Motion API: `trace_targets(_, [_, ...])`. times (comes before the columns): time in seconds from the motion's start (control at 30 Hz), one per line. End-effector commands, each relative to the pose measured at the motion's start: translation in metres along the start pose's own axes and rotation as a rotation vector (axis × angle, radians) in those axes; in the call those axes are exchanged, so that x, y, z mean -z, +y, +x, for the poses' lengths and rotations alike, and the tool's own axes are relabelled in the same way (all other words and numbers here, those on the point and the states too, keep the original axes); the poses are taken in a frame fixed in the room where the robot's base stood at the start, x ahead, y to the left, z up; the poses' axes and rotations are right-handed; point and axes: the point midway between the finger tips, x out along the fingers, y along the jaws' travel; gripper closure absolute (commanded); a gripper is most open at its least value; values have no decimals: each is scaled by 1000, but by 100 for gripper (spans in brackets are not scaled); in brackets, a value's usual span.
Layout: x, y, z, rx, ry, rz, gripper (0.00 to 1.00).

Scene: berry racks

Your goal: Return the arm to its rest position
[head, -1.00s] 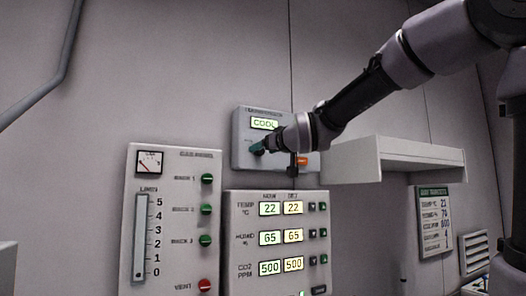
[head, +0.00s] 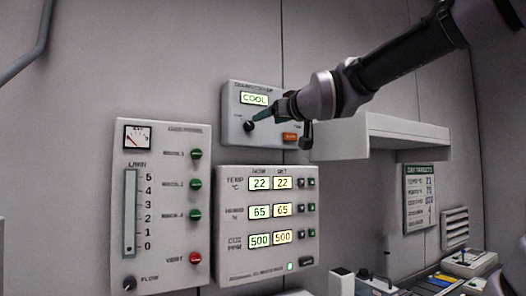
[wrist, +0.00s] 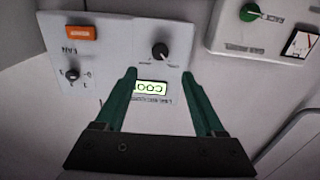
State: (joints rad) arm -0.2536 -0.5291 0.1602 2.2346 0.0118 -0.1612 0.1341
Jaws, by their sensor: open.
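My arm (head: 400,68) reaches in from the upper right in the head view. My gripper (head: 262,113) is in front of the small upper control box (head: 232,129), whose display reads COOL (head: 254,99). In the wrist view my gripper (wrist: 158,78) shows two green fingers spread wide, with nothing between them but the box face behind. The box's black knob (wrist: 160,51) is beyond the fingertips and apart from them.
A gauge panel (head: 170,262) with green and red knobs and a readout panel (head: 229,232) are on the wall below. A white shelf (head: 395,126) juts out right of the box, under my arm. A bench (head: 408,264) with small items is at lower right.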

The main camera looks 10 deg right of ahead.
Motion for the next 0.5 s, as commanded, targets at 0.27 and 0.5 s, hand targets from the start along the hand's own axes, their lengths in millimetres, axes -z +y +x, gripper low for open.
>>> trace_targets(0.27, [-19, 16, -7, -39, -65, 31, 29])
trace_targets(0.5, [-131, 84, -73, -240, -444, 268, 29])
